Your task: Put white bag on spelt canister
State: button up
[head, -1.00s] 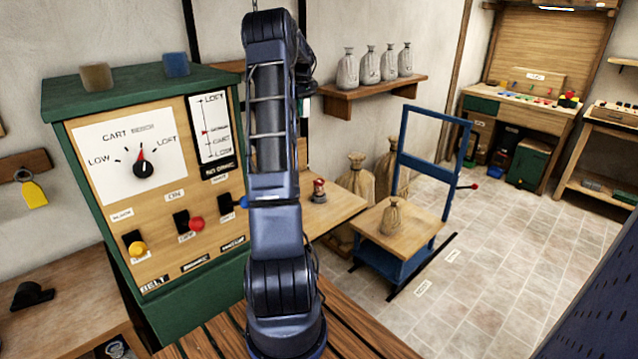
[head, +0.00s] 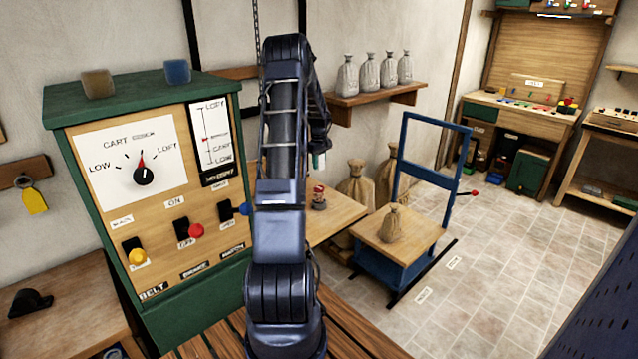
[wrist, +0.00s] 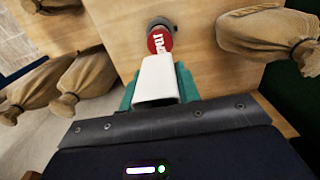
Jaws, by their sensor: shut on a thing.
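My gripper (wrist: 157,92) has teal fingers and is shut on a smooth white thing, which I take for the white bag (wrist: 158,76). In the head view my gripper (head: 318,160) hangs behind the arm, above the wooden table, and most of it is hidden. The held white thing is off the tabletop and points toward a red-topped object with white lettering (wrist: 160,42). That object also stands on the table in the head view (head: 319,195). I cannot make out a canister labelled spelt in either view.
Several pale sacks stand on a wall shelf (head: 374,94). Brown sacks (head: 356,180) stand on the floor by the table (head: 335,215). A blue cart (head: 402,240) carries a small sack (head: 394,223). A green control cabinet (head: 190,300) is at left. Open tiled floor lies at right.

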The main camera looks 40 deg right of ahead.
aim_at(319, 188)
notch_tip(319, 188, down, 10)
jog(key=shift+r, duration=0.1)
dwell(0.4)
jog(key=o, duration=1)
notch_tip(319, 188, up, 12)
dwell(0.7)
